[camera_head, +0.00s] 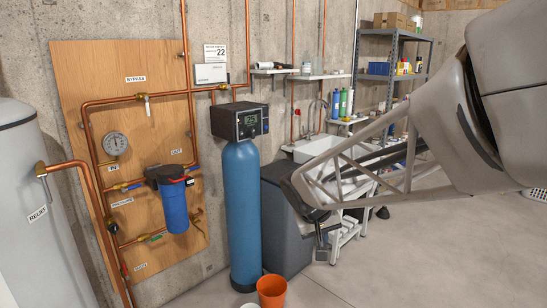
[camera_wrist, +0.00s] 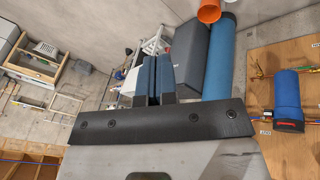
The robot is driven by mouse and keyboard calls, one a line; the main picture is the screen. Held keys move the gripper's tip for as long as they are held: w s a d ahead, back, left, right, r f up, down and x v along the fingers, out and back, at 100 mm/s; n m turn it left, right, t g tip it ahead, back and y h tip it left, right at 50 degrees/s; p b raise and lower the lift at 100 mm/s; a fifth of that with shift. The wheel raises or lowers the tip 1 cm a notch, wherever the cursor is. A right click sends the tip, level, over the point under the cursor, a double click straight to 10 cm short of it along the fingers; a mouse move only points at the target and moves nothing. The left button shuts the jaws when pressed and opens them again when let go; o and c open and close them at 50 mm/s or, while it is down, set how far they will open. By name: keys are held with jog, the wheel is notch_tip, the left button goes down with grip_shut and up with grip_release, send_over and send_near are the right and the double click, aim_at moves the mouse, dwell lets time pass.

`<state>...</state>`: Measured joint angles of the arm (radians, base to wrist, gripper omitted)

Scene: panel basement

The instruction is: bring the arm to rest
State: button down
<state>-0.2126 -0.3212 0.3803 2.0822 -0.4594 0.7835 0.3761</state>
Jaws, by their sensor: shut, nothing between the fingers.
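My arm reaches in from the right in the head view, with my gripper (camera_head: 322,247) at its lower left end, in front of the dark grey bin-like tank. In the wrist view my gripper (camera_wrist: 154,78) shows its two blue-grey fingers side by side, shut and empty. The fingers are in the air and I see them touching nothing. The tall blue cylinder tank (camera_head: 242,205) with its dark control head stands to the left of my gripper.
A wooden panel (camera_head: 75,75) with copper pipes, a gauge and a blue filter housing (camera_head: 173,205) is at left. An orange bucket (camera_head: 271,291) stands on the floor. A sink (camera_head: 312,148) and metal shelf (camera_head: 395,45) are behind my arm. Floor at lower right is clear.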

jog(key=s+d+r+y, duration=0.1)
jog(key=s+d, duration=0.2)
jog(key=s, duration=1)
jog(key=s+d+m+g+y, duration=0.1)
jog(key=s+d+y, duration=0.1)
jog(key=s, duration=1.1)
jog(key=shift+s+d+r+m, duration=0.15)
jog(key=shift+d+r+m, duration=0.2)
jog(key=shift+d, duration=0.55)
jog(key=c, duration=1.8)
grip_release()
jog(key=shift+r, duration=0.1)
